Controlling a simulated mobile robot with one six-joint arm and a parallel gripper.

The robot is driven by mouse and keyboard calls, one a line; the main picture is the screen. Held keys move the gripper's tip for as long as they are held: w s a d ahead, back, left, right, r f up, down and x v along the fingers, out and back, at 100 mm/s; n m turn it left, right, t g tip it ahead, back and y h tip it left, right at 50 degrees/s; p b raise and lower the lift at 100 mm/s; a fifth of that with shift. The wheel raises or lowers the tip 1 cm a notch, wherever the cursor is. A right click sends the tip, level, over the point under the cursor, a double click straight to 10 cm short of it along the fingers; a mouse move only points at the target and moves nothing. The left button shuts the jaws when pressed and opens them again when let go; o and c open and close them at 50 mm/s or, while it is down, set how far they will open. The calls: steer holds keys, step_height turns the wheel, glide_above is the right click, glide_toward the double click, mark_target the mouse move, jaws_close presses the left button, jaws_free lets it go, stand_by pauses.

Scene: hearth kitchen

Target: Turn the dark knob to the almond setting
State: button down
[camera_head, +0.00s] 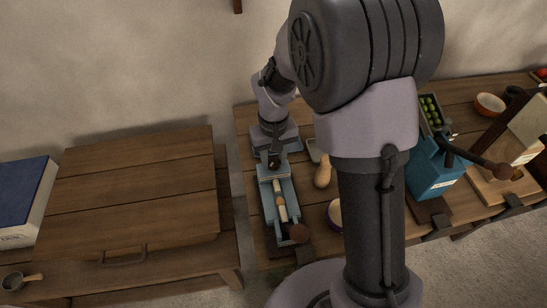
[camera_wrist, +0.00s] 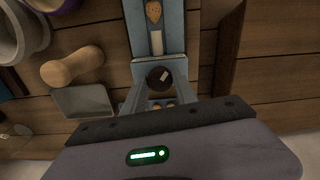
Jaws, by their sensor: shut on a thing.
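The dark knob (camera_wrist: 158,80) is on a blue-grey device (camera_wrist: 174,38) and bears a pale mark that lies right of its middle, slanted up to the right. My gripper (camera_wrist: 160,92) is around the knob, one finger on each side, shut on it. Small brown-orange pictures (camera_wrist: 157,105) show just below the knob, partly hidden and too small to name. A tan, speckled almond-like shape (camera_wrist: 153,11) lies at the top of the device above a pale strip. In the head view my gripper (camera_head: 273,161) is at the far end of the long device (camera_head: 269,208).
A wooden pestle-like piece (camera_head: 323,171) and a grey tray (camera_wrist: 82,101) are beside the device. A blue box-shaped mill (camera_head: 432,172), a crate of green fruit (camera_head: 430,108) and an orange bowl (camera_head: 490,104) stand farther right. A gap separates the bench from the left wooden chest (camera_head: 135,190).

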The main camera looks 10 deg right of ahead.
mark_target(274, 162)
steer(key=shift+m, duration=0.6)
steer(key=c, duration=1)
jaws_free()
steer(key=shift+o, duration=0.2)
step_height(274, 162, up, 17)
steer(key=p, duration=0.6)
steer(key=shift+r, duration=0.2)
